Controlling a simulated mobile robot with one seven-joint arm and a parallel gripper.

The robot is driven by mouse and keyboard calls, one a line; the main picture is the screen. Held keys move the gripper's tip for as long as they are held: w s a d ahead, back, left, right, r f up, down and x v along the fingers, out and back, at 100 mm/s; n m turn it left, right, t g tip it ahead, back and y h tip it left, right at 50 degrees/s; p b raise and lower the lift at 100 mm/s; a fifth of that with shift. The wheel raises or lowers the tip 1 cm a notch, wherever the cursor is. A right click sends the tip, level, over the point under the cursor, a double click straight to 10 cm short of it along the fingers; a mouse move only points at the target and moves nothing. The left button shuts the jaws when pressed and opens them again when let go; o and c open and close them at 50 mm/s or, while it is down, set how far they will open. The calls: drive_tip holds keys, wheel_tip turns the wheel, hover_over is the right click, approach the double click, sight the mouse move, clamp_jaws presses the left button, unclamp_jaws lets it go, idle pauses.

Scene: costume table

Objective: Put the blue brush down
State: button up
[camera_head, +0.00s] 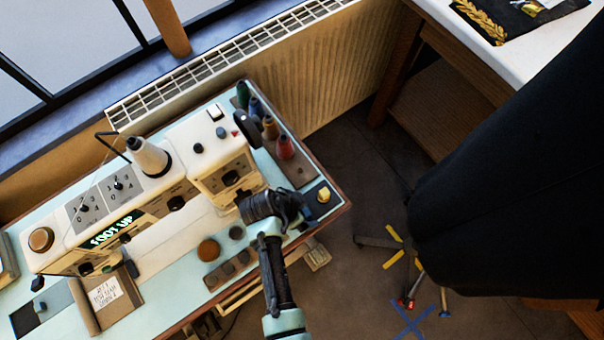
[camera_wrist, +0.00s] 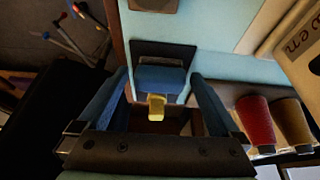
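A blue block-like piece with a yellow knob or tuft, which I take for the blue brush (camera_wrist: 160,78), is at the table's right corner, over a dark square patch. In the head view its yellow part (camera_head: 323,196) shows just right of my gripper (camera_head: 297,207). In the wrist view, my gripper (camera_wrist: 160,78) has its two blue fingers spread wide, one on each side of the blue piece. Thin gaps seem to separate it from the fingers, and I see no clear grip. Its underside is hidden, so contact with the table cannot be told.
A cream sewing machine (camera_head: 165,195) fills the pale blue table (camera_head: 190,285). Thread spools (camera_head: 285,148) stand behind my gripper. A radiator (camera_head: 310,70) lies beyond. A large dark cloth form (camera_head: 500,190) hangs at right. Floor lies past the table edge.

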drive_tip(key=v, duration=1.2)
drive_tip(key=shift+r+p, duration=0.2)
drive_tip(key=shift+p, duration=0.25)
